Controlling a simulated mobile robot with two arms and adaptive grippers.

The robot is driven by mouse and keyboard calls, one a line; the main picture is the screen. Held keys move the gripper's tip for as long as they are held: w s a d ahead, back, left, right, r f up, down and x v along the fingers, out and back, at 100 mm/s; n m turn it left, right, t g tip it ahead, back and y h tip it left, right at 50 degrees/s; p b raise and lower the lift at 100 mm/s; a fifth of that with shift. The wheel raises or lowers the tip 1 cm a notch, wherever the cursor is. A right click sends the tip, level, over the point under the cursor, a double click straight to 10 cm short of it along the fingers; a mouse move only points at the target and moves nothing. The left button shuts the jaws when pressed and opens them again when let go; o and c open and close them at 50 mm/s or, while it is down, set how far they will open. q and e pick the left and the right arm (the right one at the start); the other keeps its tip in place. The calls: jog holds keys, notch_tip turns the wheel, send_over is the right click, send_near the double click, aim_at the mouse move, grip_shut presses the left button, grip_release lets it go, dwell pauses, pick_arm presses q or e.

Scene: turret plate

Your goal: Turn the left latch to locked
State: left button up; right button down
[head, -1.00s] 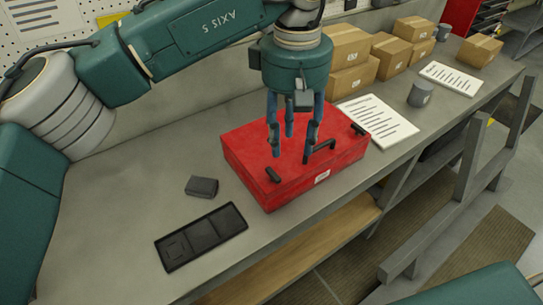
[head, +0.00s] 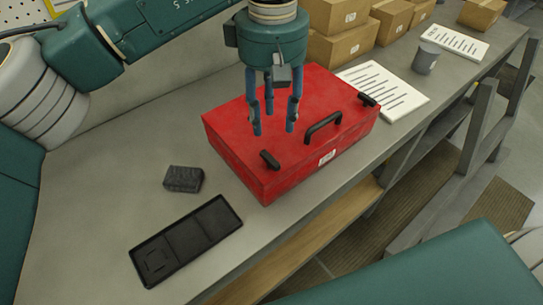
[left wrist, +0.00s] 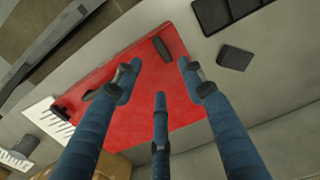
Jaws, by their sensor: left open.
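A red case (head: 232,135) lies on the grey workbench, with a black carry handle (head: 323,126) in the middle of its front edge. The left latch (head: 270,160) is a short black bar at the case's left front; it also shows in the left wrist view (left wrist: 163,49). A second black latch (head: 367,99) sits at the right end. My left gripper (head: 273,122) points down over the lid, behind and above the left latch. Its three blue fingers are spread and empty, and they show in the left wrist view (left wrist: 160,85). My right gripper is not in view.
A black tray (head: 186,240) and a small dark block (head: 183,179) lie left of the case. Printed sheets (head: 384,90), a grey cup (head: 426,58) and several cardboard boxes (head: 340,47) stand behind and right. Bare bench (head: 90,215) lies at left.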

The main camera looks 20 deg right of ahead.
aim_at(272, 157)
pick_arm(q)
notch_tip(272, 157, down, 3)
jog(key=shift+f+p, duration=0.1)
jog(key=shift+p, duration=0.65)
notch_tip(272, 157, down, 8)
jog(key=shift+r+p, duration=0.25)
jog(key=shift+p, duration=0.9)
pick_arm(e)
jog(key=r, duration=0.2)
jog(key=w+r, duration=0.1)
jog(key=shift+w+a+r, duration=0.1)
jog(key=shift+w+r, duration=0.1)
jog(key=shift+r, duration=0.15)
pick_arm(q)
jog(key=shift+c, duration=0.5)
grip_shut()
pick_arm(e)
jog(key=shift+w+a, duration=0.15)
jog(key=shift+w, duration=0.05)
